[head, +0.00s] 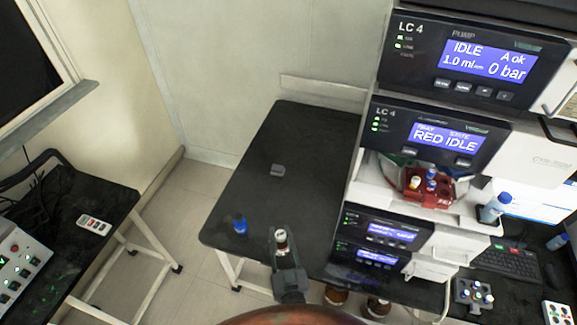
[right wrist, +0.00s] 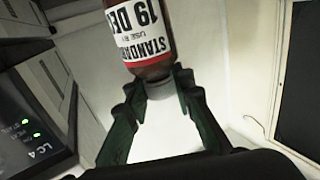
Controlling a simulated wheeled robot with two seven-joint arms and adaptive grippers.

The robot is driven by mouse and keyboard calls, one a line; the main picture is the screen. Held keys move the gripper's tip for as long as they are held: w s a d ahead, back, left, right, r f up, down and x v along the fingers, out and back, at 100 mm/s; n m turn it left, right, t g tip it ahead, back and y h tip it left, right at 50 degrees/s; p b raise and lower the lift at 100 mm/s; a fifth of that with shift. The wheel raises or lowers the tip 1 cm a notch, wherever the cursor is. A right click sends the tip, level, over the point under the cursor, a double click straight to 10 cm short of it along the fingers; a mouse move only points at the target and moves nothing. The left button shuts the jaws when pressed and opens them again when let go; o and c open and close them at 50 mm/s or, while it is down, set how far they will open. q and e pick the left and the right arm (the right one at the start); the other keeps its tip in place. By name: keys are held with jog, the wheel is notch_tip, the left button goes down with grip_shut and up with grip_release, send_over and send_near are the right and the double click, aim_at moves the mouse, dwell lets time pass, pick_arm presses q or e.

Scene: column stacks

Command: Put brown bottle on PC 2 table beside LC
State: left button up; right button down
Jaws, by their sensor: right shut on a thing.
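My right gripper (head: 283,243) reaches in from the bottom middle of the head view, over the front of the black table (head: 300,140). It is shut on a small brown bottle (head: 281,235) with a pale top. The right wrist view shows the brown bottle (right wrist: 150,71) with a red and white label reading "STANDARD" and "19 DEC", its grey cap end between my fingertips (right wrist: 162,85). I cannot tell whether the bottle touches the table. The LC 4 stack (head: 440,140) stands on the right. My left gripper is not in view.
A blue-capped bottle (head: 240,224) stands near the table's left front edge. A small grey object (head: 277,171) lies farther back. Brown bottles (head: 336,296) show below the stack. A red vial tray (head: 432,187) sits in the stack. The table's back part is clear.

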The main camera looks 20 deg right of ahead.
jog(key=w+d+f+m+g+h+b, duration=0.1)
jog(key=w+d+f+m+h+b, duration=0.15)
jog(key=d, duration=0.45)
jog(key=w+d+f+m+g+h+b, duration=0.1)
jog(key=d+f+m+h+b, duration=0.1)
jog(key=d+f+h+b, duration=0.3)
jog(key=shift+n+y, duration=0.25)
jog(key=shift+y, duration=0.6)
jog(key=shift+w+a+f, duration=0.95)
jog(key=shift+w+f, duration=0.75)
jog(key=shift+w, duration=0.2)
jog(key=shift+w+a+f, duration=1)
jog(key=shift+w+f, duration=0.75)
jog(key=shift+w, duration=0.1)
jog(key=shift+w+a+f, duration=0.95)
jog(key=shift+w+f, duration=0.75)
jog(key=shift+w, duration=0.2)
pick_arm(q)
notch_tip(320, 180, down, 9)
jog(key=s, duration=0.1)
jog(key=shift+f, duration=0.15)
pick_arm(e)
jog(key=shift+f, duration=0.1)
jog(key=shift+f+b, duration=0.1)
jog(key=shift+b, duration=0.3)
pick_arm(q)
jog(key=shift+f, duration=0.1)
pick_arm(e)
jog(key=c, duration=1.7)
grip_release()
